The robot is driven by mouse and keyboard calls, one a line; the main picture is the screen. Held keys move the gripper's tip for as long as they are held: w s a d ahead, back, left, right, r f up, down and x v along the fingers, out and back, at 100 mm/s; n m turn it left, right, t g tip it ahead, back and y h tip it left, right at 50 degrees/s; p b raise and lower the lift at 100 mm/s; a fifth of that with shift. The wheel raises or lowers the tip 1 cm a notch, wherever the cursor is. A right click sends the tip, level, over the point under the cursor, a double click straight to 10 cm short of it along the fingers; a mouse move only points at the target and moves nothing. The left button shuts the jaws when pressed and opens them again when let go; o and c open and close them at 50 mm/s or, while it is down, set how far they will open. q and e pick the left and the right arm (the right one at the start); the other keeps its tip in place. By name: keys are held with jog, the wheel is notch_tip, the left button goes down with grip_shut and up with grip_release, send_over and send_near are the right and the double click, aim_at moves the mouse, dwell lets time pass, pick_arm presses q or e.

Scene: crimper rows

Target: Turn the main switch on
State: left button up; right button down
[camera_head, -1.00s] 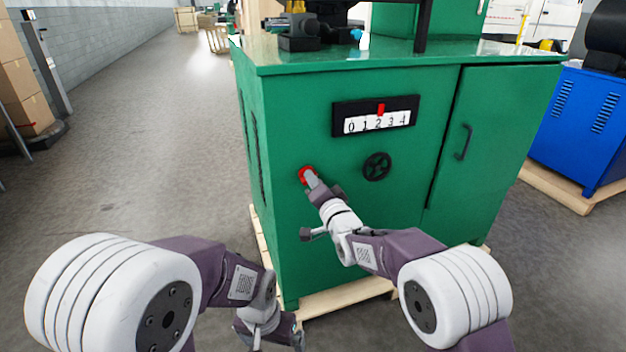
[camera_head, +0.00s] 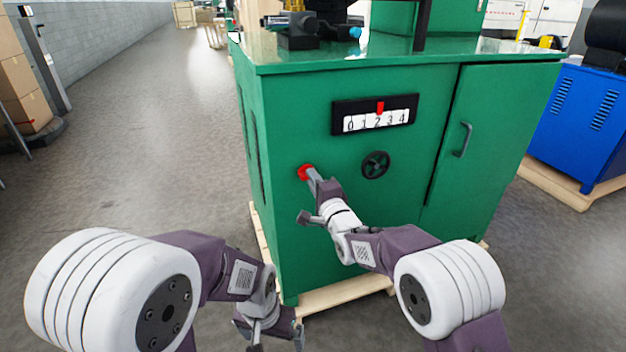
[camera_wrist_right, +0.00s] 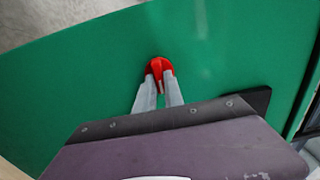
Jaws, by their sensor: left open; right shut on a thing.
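The main switch (camera_head: 303,172) is a red round knob on the front of the green cabinet (camera_head: 285,225), left of the black handwheel. In the right wrist view the red switch (camera_wrist_right: 158,64) shows a raised grip standing about upright in the picture. My right gripper (camera_head: 311,177) is shut on this grip. In the wrist view its two grey fingers (camera_wrist_right: 160,88) reach up to the knob from both sides and partly hide it. My left gripper (camera_head: 275,341) is open and empty, low in front of the cabinet near the bottom edge.
A black handwheel (camera_head: 375,165) sits right of the switch, below a scale numbered 0 to 4 (camera_head: 375,115) with a red pointer. The cabinet door (camera_head: 490,140) has a dark handle. Open floor (camera_head: 140,150) lies left.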

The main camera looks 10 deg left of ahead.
jog(key=shift+f, duration=0.1)
dwell(0.3)
jog(key=c, duration=1.4)
grip_release()
jog(key=shift+c, duration=0.2)
jog(key=shift+s+d, duration=0.1)
jog(key=v, duration=0.9)
